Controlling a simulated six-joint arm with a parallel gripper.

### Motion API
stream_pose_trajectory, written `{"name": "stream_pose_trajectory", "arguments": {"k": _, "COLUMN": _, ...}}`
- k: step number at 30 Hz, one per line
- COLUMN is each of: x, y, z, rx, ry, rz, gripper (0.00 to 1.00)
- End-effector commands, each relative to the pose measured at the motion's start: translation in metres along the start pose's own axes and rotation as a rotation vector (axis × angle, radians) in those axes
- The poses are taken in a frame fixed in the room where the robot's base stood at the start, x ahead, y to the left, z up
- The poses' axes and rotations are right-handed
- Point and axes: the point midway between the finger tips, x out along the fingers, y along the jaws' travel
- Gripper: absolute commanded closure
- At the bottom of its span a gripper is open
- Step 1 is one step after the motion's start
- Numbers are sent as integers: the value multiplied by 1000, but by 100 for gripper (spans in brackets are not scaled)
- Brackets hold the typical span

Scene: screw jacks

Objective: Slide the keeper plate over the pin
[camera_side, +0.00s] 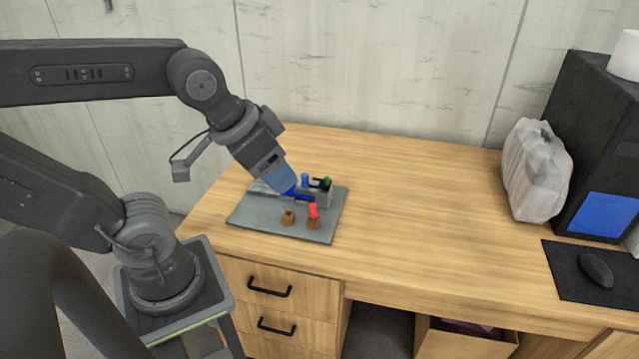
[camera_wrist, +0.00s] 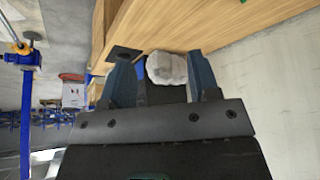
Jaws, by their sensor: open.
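My gripper (camera_side: 300,196) reaches down over the back half of a grey board (camera_side: 260,225) on the desk. Its blue fingers are apart, and no held part shows between them in the wrist view (camera_wrist: 163,72). At the back of the board is a grey block (camera_side: 325,198), partly hidden by my fingers. A blue-topped piece (camera_side: 305,180), a small black part (camera_side: 316,184) and a green-topped piece (camera_side: 327,182) are at this block, just right of my fingers. I cannot tell which of these small parts is the keeper plate or the pin.
A red piece (camera_side: 313,211) stands on a brown block at the board's front; a second brown block (camera_side: 288,217) is left of it. The desk's middle is clear. A whitish bag (camera_side: 535,170), black computer case (camera_side: 600,130) and mouse (camera_side: 596,270) are at the right.

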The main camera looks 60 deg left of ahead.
Motion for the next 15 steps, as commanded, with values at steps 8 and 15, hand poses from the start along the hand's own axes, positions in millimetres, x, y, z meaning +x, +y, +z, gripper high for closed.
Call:
{"name": "stream_pose_trajectory", "arguments": {"k": 8, "x": 0, "y": 0, "z": 0, "rx": 0, "ry": 0, "rz": 0, "gripper": 44}}
{"name": "stream_pose_trajectory", "arguments": {"k": 15, "x": 1, "y": -3, "z": -8, "rx": -14, "ry": -13, "rz": -7, "gripper": 58}}
